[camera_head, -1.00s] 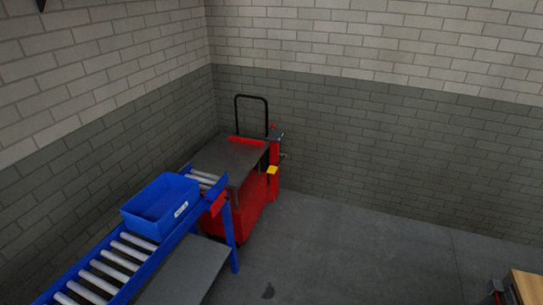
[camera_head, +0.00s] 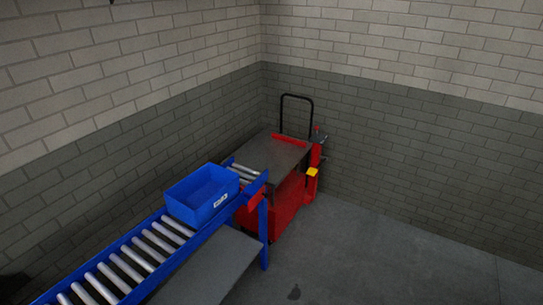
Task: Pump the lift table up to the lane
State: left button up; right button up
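The red lift table (camera_head: 270,155) stands in the corner at the far end of the roller lane (camera_head: 124,267). Its dark flat top looks about level with the lane's end, but I cannot tell exactly. A black push handle (camera_head: 297,97) rises at its back. A yellow pedal (camera_head: 312,172) sits on a red post on its right side. A blue bin (camera_head: 202,195) rests on the lane's rollers near the table. Neither of my grippers shows in the head view.
Brick walls close off the left and back (camera_head: 420,150). A grey shelf (camera_head: 210,268) lies below the lane on its right side. The concrete floor (camera_head: 385,255) to the right of the lane and table is open, with a small dark mark on it.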

aim_at(311, 171)
jog(key=u, duration=0.25)
jog(key=i+l+u, duration=0.75)
jog(key=i+l, duration=0.15)
jog(key=l, duration=0.2)
jog(key=i+l, duration=0.2)
jog(key=l, duration=0.15)
jog(key=i+l+u, duration=0.1)
jog(key=l, duration=0.25)
jog(key=i+l, duration=0.2)
jog(key=l, duration=0.15)
jog(key=i+l, duration=0.15)
jog(key=l, duration=0.2)
jog(key=i+l, duration=0.2)
jog(key=l, duration=0.15)
jog(key=i+l+u, duration=0.1)
jog(key=l, duration=0.25)
jog(key=i+l, duration=0.2)
jog(key=l, duration=0.2)
